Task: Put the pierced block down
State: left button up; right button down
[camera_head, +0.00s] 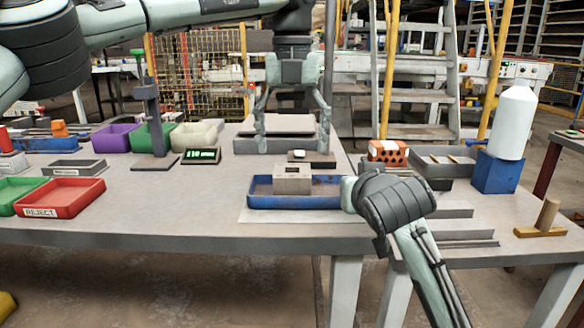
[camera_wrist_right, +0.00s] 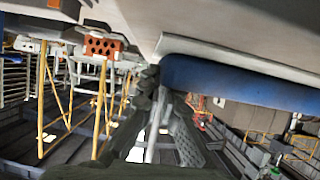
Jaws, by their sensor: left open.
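An orange-red block with round holes (camera_head: 388,152) stands on the table's right part, at the back; in the right wrist view it shows at the upper left (camera_wrist_right: 102,46). A pale grey block with an opening in its top (camera_head: 292,183) sits in the blue tray (camera_head: 300,202). My left gripper (camera_head: 292,128) points down behind that tray, its fingers wide apart with no block between them. My right gripper (camera_wrist_right: 160,105) is at the blue tray's right end, mostly hidden by its own wrist in the head view. How far its fingers are apart is unclear.
A red tray (camera_head: 72,198) and green tray (camera_head: 18,192) lie at the left. Purple, green and cream bins stand behind. A grey tray (camera_head: 440,160) and white bottle (camera_head: 513,122) on a blue block stand right. The table (camera_head: 180,205) is clear left of the blue tray.

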pick_arm(q)
jog(key=shift+r, duration=2.4)
pick_arm(e)
jog(key=c, duration=1.6)
grip_release()
jog(key=shift+c, duration=0.2)
